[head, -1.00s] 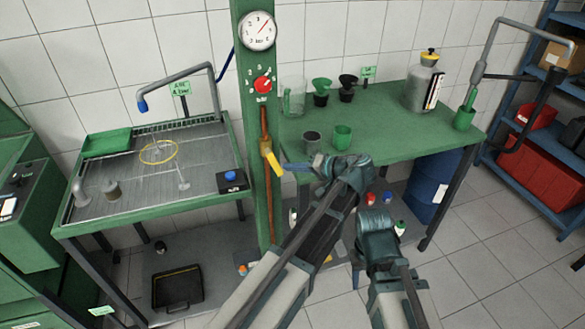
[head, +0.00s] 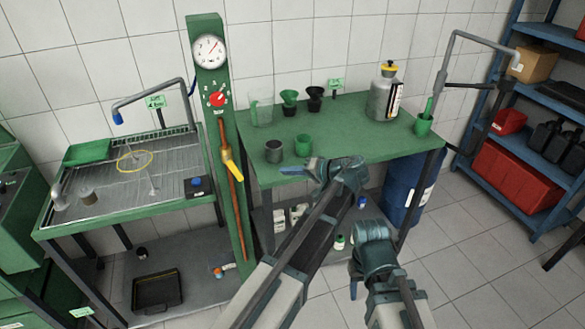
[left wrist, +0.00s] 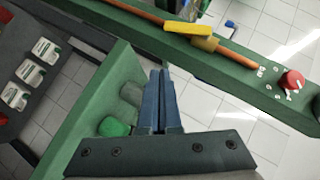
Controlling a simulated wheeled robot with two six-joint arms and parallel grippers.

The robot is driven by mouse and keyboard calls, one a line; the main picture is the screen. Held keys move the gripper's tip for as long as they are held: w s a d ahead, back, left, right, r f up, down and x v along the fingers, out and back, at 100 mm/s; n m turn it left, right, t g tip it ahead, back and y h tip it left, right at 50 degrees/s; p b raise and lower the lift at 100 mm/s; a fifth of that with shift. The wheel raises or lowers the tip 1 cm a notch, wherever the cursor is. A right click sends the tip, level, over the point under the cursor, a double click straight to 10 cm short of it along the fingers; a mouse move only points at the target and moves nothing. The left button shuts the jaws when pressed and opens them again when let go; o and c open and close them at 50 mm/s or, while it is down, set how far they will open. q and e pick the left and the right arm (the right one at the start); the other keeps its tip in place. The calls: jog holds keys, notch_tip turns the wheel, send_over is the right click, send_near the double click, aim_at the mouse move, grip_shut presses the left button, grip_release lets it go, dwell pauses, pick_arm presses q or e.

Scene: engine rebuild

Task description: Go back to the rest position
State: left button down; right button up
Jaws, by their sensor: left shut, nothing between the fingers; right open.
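In the head view my left gripper (head: 303,168) is shut and empty, in front of the near edge of the green table (head: 375,147). Its blue fingers point left, towards the green post (head: 232,215). In the left wrist view the shut fingers (left wrist: 161,100) lie side by side with nothing between them. My right gripper (head: 354,278) is lower, in front of the table, and empty; its fingers point down and are partly hidden by its own body.
A grey cup (head: 274,152) and a green cup (head: 303,146) stand near the left gripper. The yellow valve handle (head: 231,163) sticks out from the post. A blue drum (head: 408,195) stands under the table. Tiled floor (head: 475,240) at the right is clear.

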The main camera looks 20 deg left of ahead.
pick_arm(q)
jog(key=s+f+m+g+h, duration=0.2)
jog(key=s+f+g+h, duration=0.1)
jog(key=s+f+h, duration=1.05)
jog(key=s+d+r+m+y+p, duration=0.2)
jog(key=s+d+r+m, duration=0.1)
jog(key=s+d, duration=0.9)
jog(key=shift+d+m+g+p, duration=0.4)
jog(key=shift+d, duration=0.85)
jog(key=shift+s+a, duration=0.1)
